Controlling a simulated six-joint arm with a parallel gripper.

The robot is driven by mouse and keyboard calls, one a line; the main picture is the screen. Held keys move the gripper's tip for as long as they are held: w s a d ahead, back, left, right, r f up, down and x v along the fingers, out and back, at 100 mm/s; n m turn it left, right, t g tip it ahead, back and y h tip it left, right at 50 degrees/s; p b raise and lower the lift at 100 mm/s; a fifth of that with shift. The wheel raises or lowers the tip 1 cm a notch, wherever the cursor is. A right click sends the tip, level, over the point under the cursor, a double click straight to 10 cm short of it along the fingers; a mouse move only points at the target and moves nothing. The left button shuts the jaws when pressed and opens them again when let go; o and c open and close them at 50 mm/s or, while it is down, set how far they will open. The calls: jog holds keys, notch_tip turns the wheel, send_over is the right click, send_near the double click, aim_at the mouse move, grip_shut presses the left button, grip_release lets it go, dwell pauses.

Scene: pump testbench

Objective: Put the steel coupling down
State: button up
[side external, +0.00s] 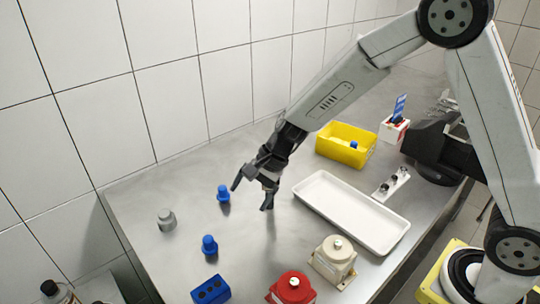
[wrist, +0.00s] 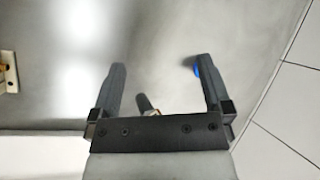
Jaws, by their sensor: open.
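A grey metallic cylinder (side external: 167,220), which looks like the steel coupling, stands on the steel table at the left in the side view. My gripper (side external: 251,198) is above the table, to the right of this cylinder and well apart from it. Its fingers point down and are spread wide. In the wrist view my gripper (wrist: 160,63) is open, with bare table between the fingertips. A small dark and brass-coloured piece (wrist: 147,104) shows near the palm; I cannot tell whether it belongs to the gripper.
Blue caps (side external: 223,194) (side external: 209,245) stand near the gripper. A white tray (side external: 312,204), yellow bin (side external: 331,151), beige pump (side external: 335,262), red pump (side external: 291,288) and blue block (side external: 210,290) surround the work area. Tiled wall borders the back. Table between the caps and tray is clear.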

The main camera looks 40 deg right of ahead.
jog(key=s+d+r+n+h, duration=0.1)
jog(key=s+d+n+h, duration=0.5)
jog(key=s+d+n, duration=0.6)
jog(key=shift+s+d+n+t, duration=0.3)
jog(key=shift+s+d, duration=0.65)
jog(key=shift+s, duration=1.4)
jog(key=shift+r, duration=0.1)
